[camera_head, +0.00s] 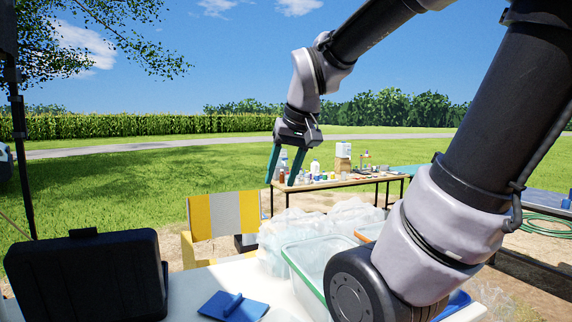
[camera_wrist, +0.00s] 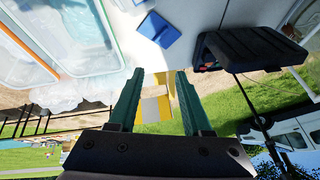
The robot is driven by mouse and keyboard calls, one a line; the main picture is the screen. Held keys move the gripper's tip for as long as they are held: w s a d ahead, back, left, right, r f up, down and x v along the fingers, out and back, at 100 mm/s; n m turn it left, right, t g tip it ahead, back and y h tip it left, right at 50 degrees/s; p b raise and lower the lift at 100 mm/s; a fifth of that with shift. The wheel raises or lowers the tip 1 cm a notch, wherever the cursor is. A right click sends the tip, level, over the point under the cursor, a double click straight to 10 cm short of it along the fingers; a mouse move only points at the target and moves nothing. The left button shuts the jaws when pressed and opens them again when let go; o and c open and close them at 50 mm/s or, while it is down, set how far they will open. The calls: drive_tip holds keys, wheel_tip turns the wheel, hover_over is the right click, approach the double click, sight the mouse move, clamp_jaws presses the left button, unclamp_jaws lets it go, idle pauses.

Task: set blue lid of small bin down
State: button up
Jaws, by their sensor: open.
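The blue lid (camera_head: 234,306) lies flat on the white table (camera_head: 203,285) in the head view, with a raised handle on top. It also shows in the wrist view (camera_wrist: 160,29), on the white surface beyond my fingertips. My gripper (camera_head: 283,168) is open and empty, raised well above the table and apart from the lid. Its two green fingers also show in the wrist view (camera_wrist: 158,76), with nothing between them. I cannot tell which bin is the small one.
A black case (camera_head: 88,277) stands left of the lid. A clear bin with a green rim (camera_head: 292,266) and plastic bags (camera_head: 285,231) are to its right. A yellow and grey striped chair (camera_head: 224,216) is behind the table. A bench with bottles (camera_head: 340,181) stands farther back.

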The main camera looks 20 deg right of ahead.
drive_tip(key=s+r, duration=0.1)
drive_tip(key=s+m+t, duration=0.1)
drive_tip(key=s+r+m+t, duration=0.1)
drive_tip(key=shift+s+a+r+y, duration=0.35)
drive_tip(key=shift+y, duration=0.05)
